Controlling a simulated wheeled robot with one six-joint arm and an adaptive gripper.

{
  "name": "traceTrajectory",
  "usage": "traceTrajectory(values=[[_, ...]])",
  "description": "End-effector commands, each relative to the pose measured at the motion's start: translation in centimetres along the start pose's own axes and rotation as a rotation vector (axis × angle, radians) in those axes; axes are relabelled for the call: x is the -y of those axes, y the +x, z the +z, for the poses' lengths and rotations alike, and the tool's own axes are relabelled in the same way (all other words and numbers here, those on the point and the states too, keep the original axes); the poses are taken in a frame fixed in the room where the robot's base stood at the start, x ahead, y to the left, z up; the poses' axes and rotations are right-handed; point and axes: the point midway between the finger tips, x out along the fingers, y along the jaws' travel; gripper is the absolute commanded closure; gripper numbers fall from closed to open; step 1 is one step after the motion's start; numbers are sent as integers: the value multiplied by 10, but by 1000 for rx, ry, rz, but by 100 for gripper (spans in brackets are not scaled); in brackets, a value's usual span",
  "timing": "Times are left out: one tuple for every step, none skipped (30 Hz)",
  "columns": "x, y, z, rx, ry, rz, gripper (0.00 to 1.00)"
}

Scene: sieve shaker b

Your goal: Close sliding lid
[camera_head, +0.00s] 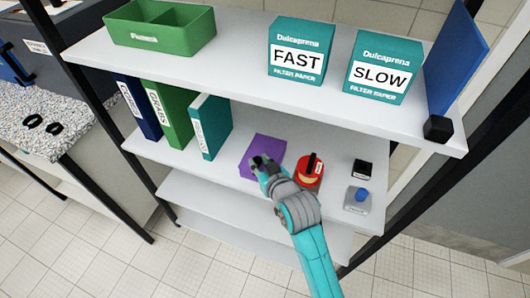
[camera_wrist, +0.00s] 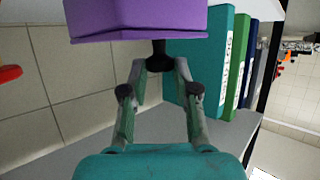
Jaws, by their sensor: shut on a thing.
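A purple box-like thing (camera_head: 266,147) stands on the middle shelf, partly hidden behind my gripper. In the wrist view its purple faces (camera_wrist: 135,20) fill the top middle, and a short black knob (camera_wrist: 158,60) sticks out from it towards me. My gripper (camera_head: 259,164) is at the front of the purple thing. In the wrist view my gripper (camera_wrist: 160,68) has its two fingertips closed around the black knob. A separate sliding lid cannot be made out, and I cannot tell whether the purple part is one.
A red round container (camera_head: 309,174) stands close to the right of my gripper. A black-topped item (camera_head: 363,169) and a small device with a blue knob (camera_head: 360,197) lie farther right. A teal binder (camera_head: 209,127) stands to the left. The upper shelf (camera_head: 240,60) hangs above.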

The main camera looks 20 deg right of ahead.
Motion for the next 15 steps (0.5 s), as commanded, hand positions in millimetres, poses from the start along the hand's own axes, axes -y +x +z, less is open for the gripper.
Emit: traceTrajectory(values=[[3,-1,2,3,1,-5,100],[3,-2,2,3,1,-5,100],[3,-2,2,3,1,-5,100],[3,-2,2,3,2,-5,100],[3,-2,2,3,2,-5,100],[3,-2,2,4,2,-6,100],[3,-2,2,4,2,-6,100],[3,-2,2,4,2,-6,100],[3,-2,2,4,2,-6,68],[3,-2,2,5,2,-6,61],[3,-2,2,5,2,-6,53],[3,-2,2,4,2,-6,45],[3,-2,2,4,1,-5,45],[3,-2,2,4,1,-5,45],[2,-1,2,4,1,-5,45]])
